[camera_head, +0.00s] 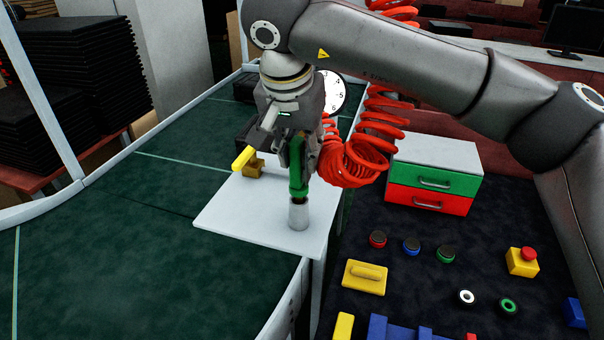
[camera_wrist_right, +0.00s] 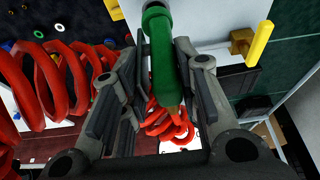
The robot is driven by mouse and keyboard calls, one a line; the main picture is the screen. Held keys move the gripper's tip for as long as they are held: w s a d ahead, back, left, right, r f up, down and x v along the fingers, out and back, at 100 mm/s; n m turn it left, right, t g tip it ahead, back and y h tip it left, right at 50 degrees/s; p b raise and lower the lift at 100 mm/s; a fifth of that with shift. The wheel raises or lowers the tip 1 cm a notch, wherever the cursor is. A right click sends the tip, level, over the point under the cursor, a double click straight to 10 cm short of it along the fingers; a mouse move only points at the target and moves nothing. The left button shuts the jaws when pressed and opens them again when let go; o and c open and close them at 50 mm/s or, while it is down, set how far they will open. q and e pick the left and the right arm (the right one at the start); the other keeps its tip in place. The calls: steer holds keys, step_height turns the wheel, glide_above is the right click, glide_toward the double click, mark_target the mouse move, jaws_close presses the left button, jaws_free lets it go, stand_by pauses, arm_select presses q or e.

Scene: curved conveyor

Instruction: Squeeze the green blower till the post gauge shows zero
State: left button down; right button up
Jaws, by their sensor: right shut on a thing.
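The green blower (camera_head: 297,178) hangs roughly upright in my right gripper (camera_head: 296,152), its lower end at a silver cylinder (camera_head: 299,214) over the white board. I cannot tell whether the two touch. In the right wrist view the blower (camera_wrist_right: 159,45) lies between the fingers of my right gripper (camera_wrist_right: 150,85), which is shut on it. A white round dial (camera_head: 335,92), likely the post gauge, stands behind my right wrist. Its left part is hidden and I cannot read its pointer. My left gripper is not in view.
The red coiled hose (camera_head: 370,150) hangs right of the gripper. A brass valve (camera_head: 254,166) with a yellow handle stands left on the white board (camera_head: 240,222). A drawer box (camera_head: 435,165), buttons and blocks occupy the dark table at right.

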steer(key=shift+r+p, duration=2.4)
steer(key=shift+r, duration=0.9)
steer(key=shift+f, duration=0.1)
